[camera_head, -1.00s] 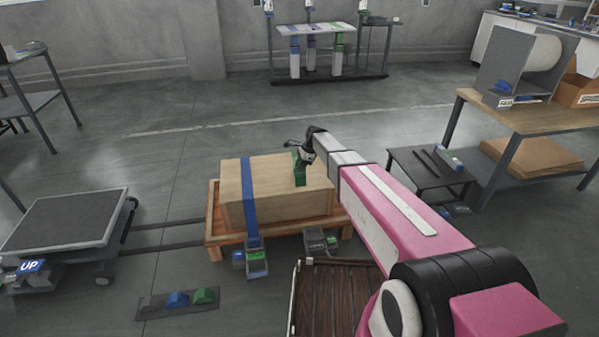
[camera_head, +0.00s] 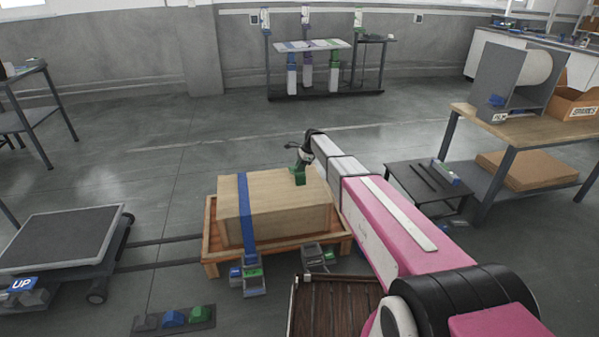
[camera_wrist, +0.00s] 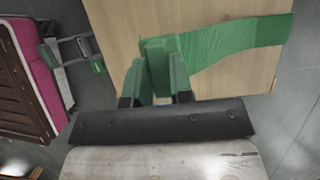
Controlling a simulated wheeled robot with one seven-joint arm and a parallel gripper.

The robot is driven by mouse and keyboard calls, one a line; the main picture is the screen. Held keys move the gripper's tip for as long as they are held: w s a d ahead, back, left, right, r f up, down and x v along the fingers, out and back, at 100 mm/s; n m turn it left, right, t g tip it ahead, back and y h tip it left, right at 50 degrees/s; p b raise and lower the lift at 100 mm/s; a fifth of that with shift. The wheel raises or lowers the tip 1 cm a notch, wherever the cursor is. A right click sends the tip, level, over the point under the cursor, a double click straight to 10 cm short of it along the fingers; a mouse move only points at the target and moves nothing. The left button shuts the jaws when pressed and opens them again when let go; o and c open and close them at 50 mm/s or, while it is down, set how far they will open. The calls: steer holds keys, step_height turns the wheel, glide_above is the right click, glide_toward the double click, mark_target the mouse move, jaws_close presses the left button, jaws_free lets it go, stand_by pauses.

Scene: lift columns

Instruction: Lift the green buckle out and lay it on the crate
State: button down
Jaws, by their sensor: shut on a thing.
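The green buckle (camera_wrist: 154,52) is between the two fingers of my gripper (camera_wrist: 156,68) in the wrist view, and the gripper is shut on it. A green strap (camera_wrist: 240,40) runs from it to the right across the wooden crate (camera_wrist: 118,25). In the head view my gripper (camera_head: 302,158) is over the right part of the crate (camera_head: 275,220), with green (camera_head: 299,175) below it. I cannot tell whether the buckle touches the crate top. A grey fitting with a green tab (camera_head: 316,255) is at the crate's front right; it also shows in the wrist view (camera_wrist: 78,48).
A blue strap (camera_head: 246,215) crosses the crate and ends at a grey fitting with blue and green parts (camera_head: 250,275). The crate stands on an orange wooden pallet (camera_head: 208,235). A button panel (camera_head: 174,320) lies in front. A low cart (camera_head: 62,240) stands left, a small dark table (camera_head: 425,180) right.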

steer(key=shift+w, duration=0.85)
steer(key=shift+f, duration=2.5)
steer(key=shift+f, duration=0.1)
steer(key=shift+f, duration=0.75)
steer(key=shift+f, duration=1.35)
steer(key=c, duration=0.9)
jaws_free()
steer(key=shift+d, duration=0.1)
